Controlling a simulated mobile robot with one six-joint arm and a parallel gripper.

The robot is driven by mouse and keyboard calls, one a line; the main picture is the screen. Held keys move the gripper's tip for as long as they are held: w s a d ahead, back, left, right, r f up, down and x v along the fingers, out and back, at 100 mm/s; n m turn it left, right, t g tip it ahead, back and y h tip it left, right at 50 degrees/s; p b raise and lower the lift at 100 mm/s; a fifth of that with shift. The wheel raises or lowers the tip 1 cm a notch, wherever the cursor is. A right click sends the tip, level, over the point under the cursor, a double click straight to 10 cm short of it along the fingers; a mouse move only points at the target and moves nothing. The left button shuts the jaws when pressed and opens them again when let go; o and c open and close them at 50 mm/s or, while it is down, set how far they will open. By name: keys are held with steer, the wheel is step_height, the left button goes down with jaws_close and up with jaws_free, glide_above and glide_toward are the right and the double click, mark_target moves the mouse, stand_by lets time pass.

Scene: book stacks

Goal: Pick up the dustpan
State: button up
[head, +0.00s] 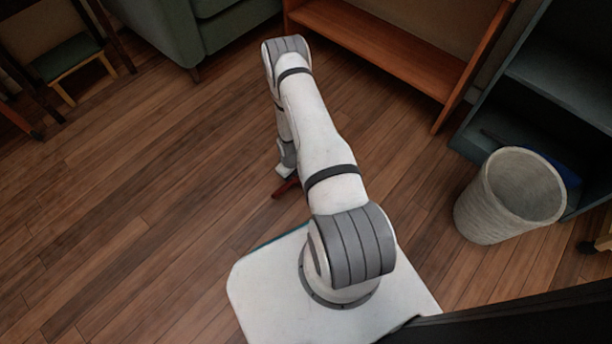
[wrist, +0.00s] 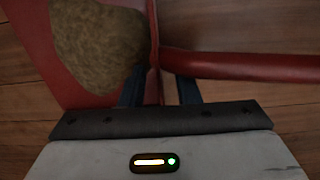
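The red dustpan shows in the wrist view, with its pan (wrist: 75,92) at the left and its long handle (wrist: 235,66) running to the right. A lumpy brown-olive thing (wrist: 100,45) lies over the pan. My gripper (wrist: 161,80) is open at the join of pan and handle. Its dark blue fingers stand apart on either side of the pan's red rear edge, with wood floor showing between that edge and the right finger. I cannot tell whether either finger touches. In the head view, a small red part of the dustpan (head: 286,187) shows beside my gripper; my arm hides the rest.
A pale woven basket (head: 510,197) stands at the right, in front of a dark shelf (head: 560,85). An orange-brown wooden shelf (head: 390,45) and a green armchair (head: 195,30) stand at the back.

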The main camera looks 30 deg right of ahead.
jaws_close()
stand_by(0.6)
